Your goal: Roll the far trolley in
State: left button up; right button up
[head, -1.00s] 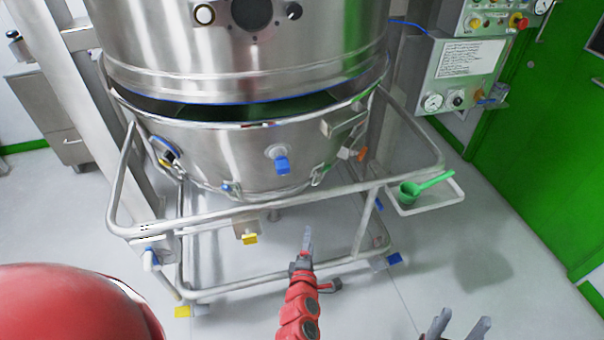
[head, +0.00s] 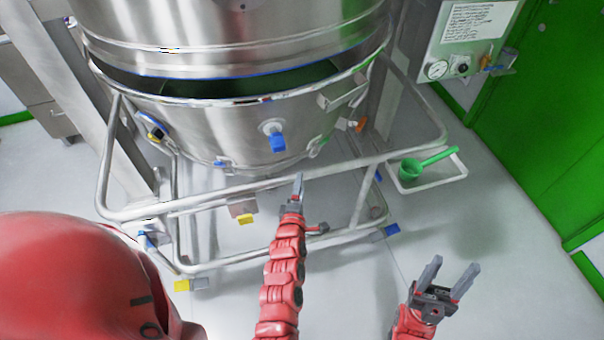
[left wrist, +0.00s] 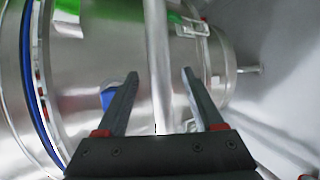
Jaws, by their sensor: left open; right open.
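The trolley is a tubular steel frame (head: 240,200) carrying a round steel bowl (head: 215,130). It stands under a large steel vessel (head: 230,40), with a dark gap between bowl and vessel. My left gripper (head: 298,185) is open at the trolley's front push rail, its fingers seen edge-on in the head view. In the left wrist view, the rail (left wrist: 158,60) runs between the two open fingers (left wrist: 160,85), which are not closed on it. My right gripper (head: 452,277) is open and empty over bare floor, right of the trolley.
A side tray (head: 440,180) with a green scoop (head: 410,168) sticks out at the trolley's right. Yellow and blue caster pedals (head: 190,285) show low on the frame. A control panel (head: 468,40) and green door (head: 550,130) stand at the right. Floor at right is clear.

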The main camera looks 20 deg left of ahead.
pick_arm(q)
jog(key=shift+x, duration=2.8)
grip_shut()
jog(key=shift+f, duration=0.1)
